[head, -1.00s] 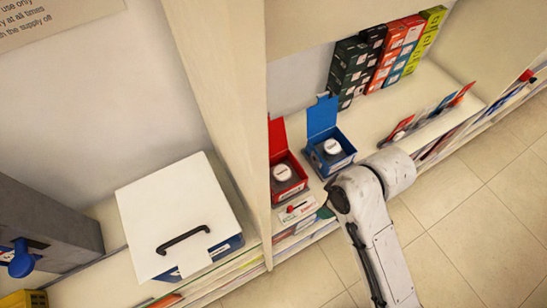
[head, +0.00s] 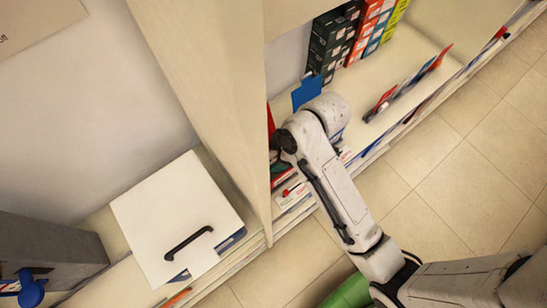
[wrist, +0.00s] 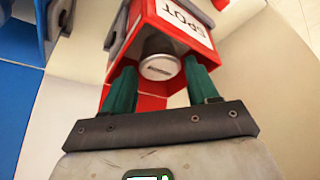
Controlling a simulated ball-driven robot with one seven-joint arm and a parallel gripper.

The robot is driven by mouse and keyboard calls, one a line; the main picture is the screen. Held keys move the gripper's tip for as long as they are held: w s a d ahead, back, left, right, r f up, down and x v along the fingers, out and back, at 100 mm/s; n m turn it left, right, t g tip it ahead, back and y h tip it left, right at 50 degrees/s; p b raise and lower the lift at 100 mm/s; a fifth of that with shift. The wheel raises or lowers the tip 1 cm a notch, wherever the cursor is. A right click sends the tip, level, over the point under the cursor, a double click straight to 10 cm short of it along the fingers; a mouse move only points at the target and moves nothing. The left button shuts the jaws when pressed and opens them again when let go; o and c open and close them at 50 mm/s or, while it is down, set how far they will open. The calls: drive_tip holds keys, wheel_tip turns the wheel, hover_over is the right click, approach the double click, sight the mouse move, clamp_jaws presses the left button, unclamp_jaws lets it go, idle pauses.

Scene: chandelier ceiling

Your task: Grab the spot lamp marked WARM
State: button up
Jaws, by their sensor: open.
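In the wrist view, a spot lamp (wrist: 159,66) with a round pale face and grey body sits in an open red box (wrist: 192,42) lettered SPOT. The small print on its face is too small to read, so I cannot tell whether it says WARM. My gripper (wrist: 160,70) is open, its green fingers on either side of the lamp; I cannot tell whether they touch it. In the head view, my arm hides the gripper and most of the red box; a strip of red (head: 271,124) shows. A blue box lid (head: 307,92) stands beside it, its contents hidden.
A tall cream divider (head: 230,110) stands just left of the boxes. A white case with a black handle (head: 172,205) lies left of it. Stacked cartons (head: 340,38) stand at the back of the shelf. Flat packets (head: 408,82) line the front edge.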

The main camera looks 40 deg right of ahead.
sight(274, 158)
drive_tip(key=shift+x, duration=1.5)
drive_tip(key=c, duration=0.7)
